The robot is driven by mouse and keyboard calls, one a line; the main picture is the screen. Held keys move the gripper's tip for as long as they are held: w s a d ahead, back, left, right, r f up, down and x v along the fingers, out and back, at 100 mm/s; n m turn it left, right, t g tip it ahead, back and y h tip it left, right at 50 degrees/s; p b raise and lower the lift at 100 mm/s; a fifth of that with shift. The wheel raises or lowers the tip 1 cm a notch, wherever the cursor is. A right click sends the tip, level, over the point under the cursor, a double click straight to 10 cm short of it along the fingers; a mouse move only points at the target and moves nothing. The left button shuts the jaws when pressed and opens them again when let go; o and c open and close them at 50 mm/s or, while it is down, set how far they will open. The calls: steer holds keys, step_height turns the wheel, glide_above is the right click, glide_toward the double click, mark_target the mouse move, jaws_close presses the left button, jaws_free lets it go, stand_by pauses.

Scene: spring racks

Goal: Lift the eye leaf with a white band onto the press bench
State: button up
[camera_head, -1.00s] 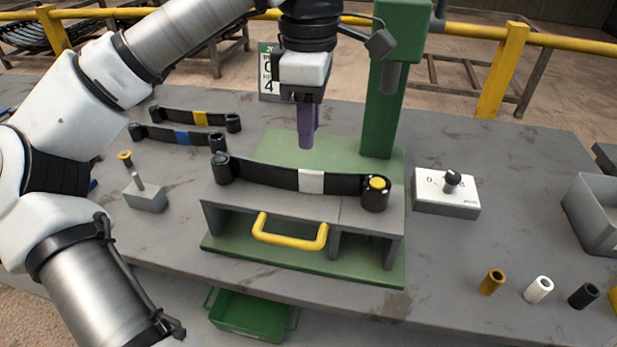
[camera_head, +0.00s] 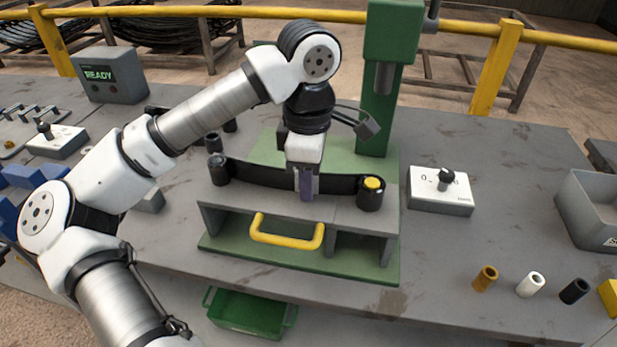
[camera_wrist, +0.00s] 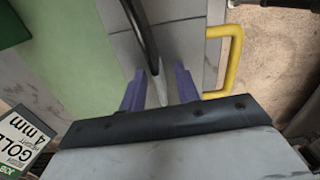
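The eye leaf with a white band (camera_head: 247,173) is a dark curved bar with an eye at each end. It rests on the grey block of the green press bench (camera_head: 220,245), and its right eye has a yellow centre. My gripper (camera_head: 306,188) is down at the leaf's middle and largely covers the white band. In the wrist view my purple fingers (camera_wrist: 161,90) stand on either side of the leaf (camera_wrist: 140,28). A gap shows between them and the band (camera_wrist: 160,88), so the gripper looks open around it.
The green press column (camera_head: 378,110) rises just behind the leaf. A yellow handle (camera_head: 288,240) is at the block's front. A white dial box (camera_head: 440,190) and several small sleeves (camera_head: 530,285) lie to the right. Other leaves at the left are mostly hidden by my arm.

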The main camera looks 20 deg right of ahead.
jaws_close()
steer(key=shift+r, duration=0.2)
step_height(320, 180, up, 10)
steer(key=shift+f, duration=0.1)
stand_by(0.6)
